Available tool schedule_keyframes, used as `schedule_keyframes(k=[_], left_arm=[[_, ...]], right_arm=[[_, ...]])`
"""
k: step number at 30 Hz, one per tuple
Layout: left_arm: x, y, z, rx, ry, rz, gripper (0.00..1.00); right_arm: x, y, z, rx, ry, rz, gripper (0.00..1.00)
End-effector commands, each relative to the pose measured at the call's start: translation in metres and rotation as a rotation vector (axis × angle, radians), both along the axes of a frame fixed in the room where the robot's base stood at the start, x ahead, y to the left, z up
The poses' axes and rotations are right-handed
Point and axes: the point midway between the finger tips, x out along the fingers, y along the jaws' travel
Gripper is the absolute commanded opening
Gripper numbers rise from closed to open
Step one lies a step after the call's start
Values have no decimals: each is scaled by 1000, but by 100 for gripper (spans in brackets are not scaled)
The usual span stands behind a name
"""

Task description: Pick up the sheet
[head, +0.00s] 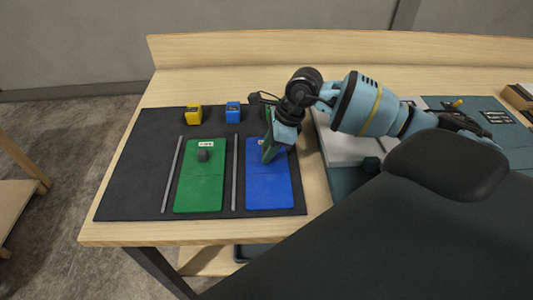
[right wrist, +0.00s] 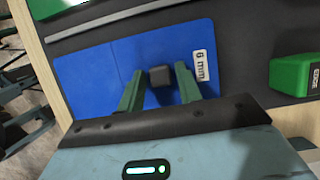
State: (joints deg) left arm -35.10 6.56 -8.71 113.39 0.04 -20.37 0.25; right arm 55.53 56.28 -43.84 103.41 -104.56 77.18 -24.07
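A blue sheet (head: 268,190) lies flat on the dark mat (head: 125,190), and a green sheet (head: 200,190) lies to its left with a dark knob (head: 204,155) on it. My right gripper (head: 270,155) is over the far part of the blue sheet. In the right wrist view, the blue sheet (right wrist: 95,75) bears a "6 mm" label and a dark square knob (right wrist: 160,76). The open green fingers of my right gripper (right wrist: 160,88) stand on either side of this knob, with gaps showing. In the head view this knob is hidden by the gripper. My left gripper is out of view.
Two grey strips (head: 172,175) (head: 235,172) lie beside the sheets. A yellow block (head: 194,115) and a blue block (head: 233,112) stand behind them. A green block marked "EDGE" (right wrist: 290,76) is near the blue sheet. A pale panel (head: 345,148) lies to the right.

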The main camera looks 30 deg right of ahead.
Motion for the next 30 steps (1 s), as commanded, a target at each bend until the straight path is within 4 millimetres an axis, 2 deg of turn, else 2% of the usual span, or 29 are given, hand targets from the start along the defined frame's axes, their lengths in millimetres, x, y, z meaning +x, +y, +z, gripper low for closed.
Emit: schedule_keyframes(k=[1,6,8,15,19,30], left_arm=[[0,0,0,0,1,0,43],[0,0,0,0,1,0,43],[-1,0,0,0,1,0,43],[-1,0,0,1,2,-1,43],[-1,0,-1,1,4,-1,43],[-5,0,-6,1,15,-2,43]], right_arm=[[0,0,0,0,0,0,28],[0,0,1,0,0,0,5],[0,0,1,0,0,0,0],[0,0,2,0,-1,0,0],[1,0,10,0,-4,0,0],[1,0,75,0,-4,1,0]])
